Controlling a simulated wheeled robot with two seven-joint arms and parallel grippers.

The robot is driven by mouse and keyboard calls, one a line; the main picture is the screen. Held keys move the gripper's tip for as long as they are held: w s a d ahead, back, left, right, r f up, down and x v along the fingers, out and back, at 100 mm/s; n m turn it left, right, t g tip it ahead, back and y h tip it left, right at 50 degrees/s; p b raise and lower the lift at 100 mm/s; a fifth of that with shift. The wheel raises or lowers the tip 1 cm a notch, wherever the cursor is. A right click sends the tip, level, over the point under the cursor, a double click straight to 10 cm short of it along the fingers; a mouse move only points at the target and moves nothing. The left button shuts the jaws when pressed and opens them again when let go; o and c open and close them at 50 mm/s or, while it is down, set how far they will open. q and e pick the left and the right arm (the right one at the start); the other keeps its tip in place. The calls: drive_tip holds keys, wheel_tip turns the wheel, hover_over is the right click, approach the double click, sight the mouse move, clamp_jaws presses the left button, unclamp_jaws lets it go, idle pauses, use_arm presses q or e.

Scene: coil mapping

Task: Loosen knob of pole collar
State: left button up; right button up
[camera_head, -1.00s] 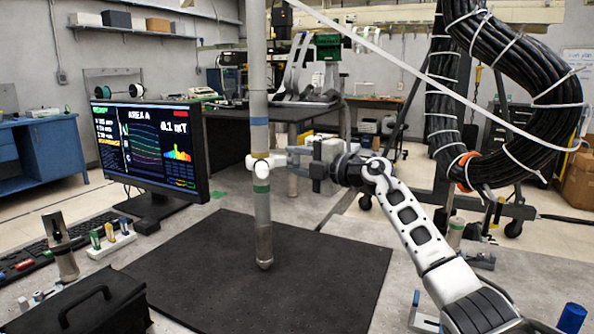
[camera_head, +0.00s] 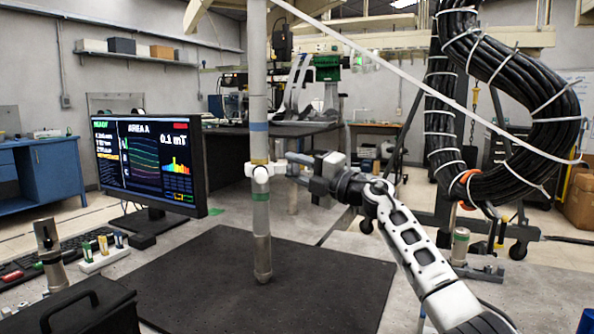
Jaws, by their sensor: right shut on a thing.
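The grey pole (camera_head: 259,110) stands upright over the black mat, with a blue band above and a green band below its collar. The white pole collar (camera_head: 261,173) sits around the pole between these bands. Its knob (camera_head: 281,168) sticks out on the right side of the collar. My right gripper (camera_head: 293,166) comes in from the right and is shut on the knob; its fingers hide part of it. My left gripper is not in view.
The black mat (camera_head: 200,290) lies on the grey bench under the pole. A monitor (camera_head: 150,160) stands at left, with a keyboard and a small rack of capped vials (camera_head: 103,250) near it. A black case (camera_head: 75,310) is at front left. A thick cable bundle (camera_head: 450,120) hangs at right.

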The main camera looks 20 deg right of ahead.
drive_tip(key=o, duration=1)
drive_tip(key=shift+d, duration=0.1)
use_arm(q)
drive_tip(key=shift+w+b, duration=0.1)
drive_tip(key=shift+b, duration=0.5)
use_arm(e)
drive_tip(key=v, duration=1.6)
drive_tip(key=shift+r, duration=0.15)
